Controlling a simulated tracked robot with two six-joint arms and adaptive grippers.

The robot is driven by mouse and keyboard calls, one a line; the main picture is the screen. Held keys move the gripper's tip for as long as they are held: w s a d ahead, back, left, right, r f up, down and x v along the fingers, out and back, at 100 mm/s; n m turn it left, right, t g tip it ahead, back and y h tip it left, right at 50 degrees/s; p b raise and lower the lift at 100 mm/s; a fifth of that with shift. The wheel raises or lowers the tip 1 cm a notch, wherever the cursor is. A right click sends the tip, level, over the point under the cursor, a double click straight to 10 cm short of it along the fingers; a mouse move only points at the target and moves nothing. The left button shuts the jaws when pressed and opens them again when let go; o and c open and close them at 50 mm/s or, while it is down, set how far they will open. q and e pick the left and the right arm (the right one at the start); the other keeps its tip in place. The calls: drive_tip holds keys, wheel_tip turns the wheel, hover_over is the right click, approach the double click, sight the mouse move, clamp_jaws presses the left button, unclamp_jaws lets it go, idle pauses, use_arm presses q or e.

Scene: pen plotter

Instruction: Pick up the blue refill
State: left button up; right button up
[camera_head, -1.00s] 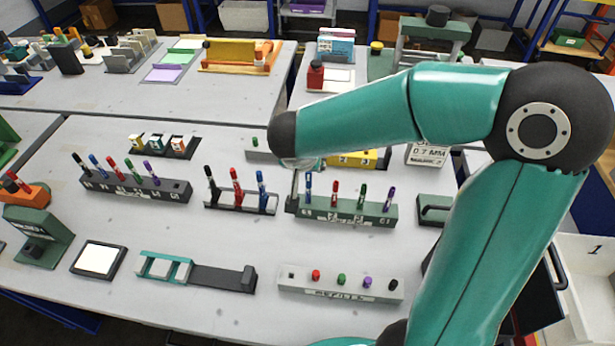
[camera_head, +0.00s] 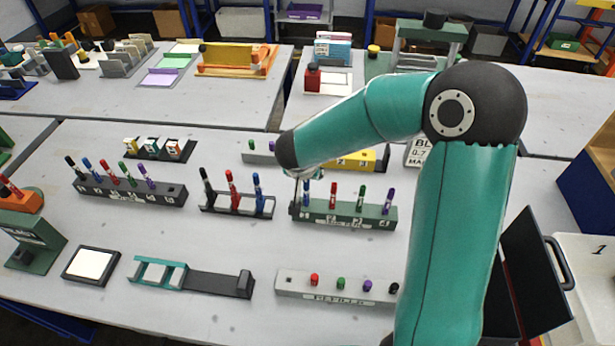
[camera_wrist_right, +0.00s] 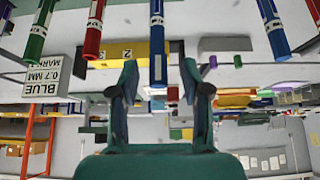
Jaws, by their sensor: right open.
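A blue refill (camera_head: 306,193) stands upright at the left end of the green rack (camera_head: 345,215), beside red, green and purple ones. My right gripper (camera_head: 301,184) is just above and beside it in the head view, its fingers largely hidden by my wrist. In the upside-down right wrist view, the open fingers (camera_wrist_right: 160,80) appear on either side of the blue refill (camera_wrist_right: 157,45), whose end shows in the gap. It appears ungripped; I cannot tell how deep it sits between the fingers. My left gripper is not in view.
Blue markers also stand in the middle rack (camera_head: 238,207) and the black left rack (camera_head: 130,192). A grey holder (camera_head: 335,289) with coloured plugs is in front. A yellow block (camera_head: 357,161) and a label box (camera_head: 417,152) are behind.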

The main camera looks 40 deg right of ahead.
clamp_jaws()
idle(0.3)
